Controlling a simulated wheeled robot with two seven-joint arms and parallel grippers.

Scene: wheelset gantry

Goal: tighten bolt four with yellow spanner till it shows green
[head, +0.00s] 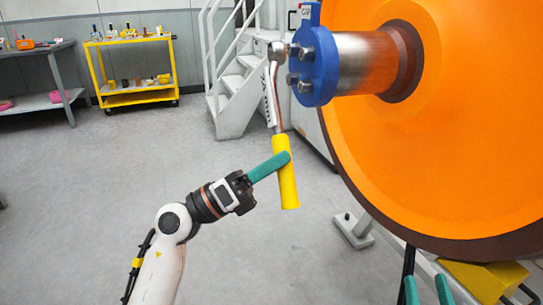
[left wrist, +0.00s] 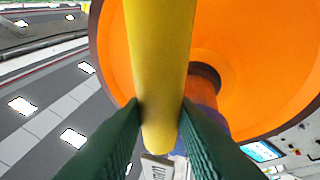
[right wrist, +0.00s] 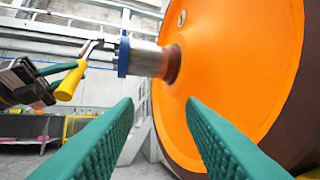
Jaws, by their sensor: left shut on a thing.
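The yellow spanner (head: 286,172) hangs nearly upright in the head view, its ring head (head: 277,50) at a bolt on the left side of the blue flange (head: 318,66). I cannot tell whether the head is fully seated. Several bolts show on the flange; no number or green mark is readable. My left gripper (head: 284,160) is shut on the spanner's yellow handle, which also fills the middle of the left wrist view (left wrist: 160,70). My right gripper (right wrist: 165,125) is open and empty, below the orange wheel (head: 470,110); its fingertips show at the head view's bottom edge (head: 427,290).
The large wheel and its steel axle end (head: 365,62) fill the right side. A yellow wedge (head: 485,278) sits under the wheel. White stairs (head: 235,90), a yellow cart (head: 135,92) and a grey workbench (head: 40,52) stand behind. The floor at left is clear.

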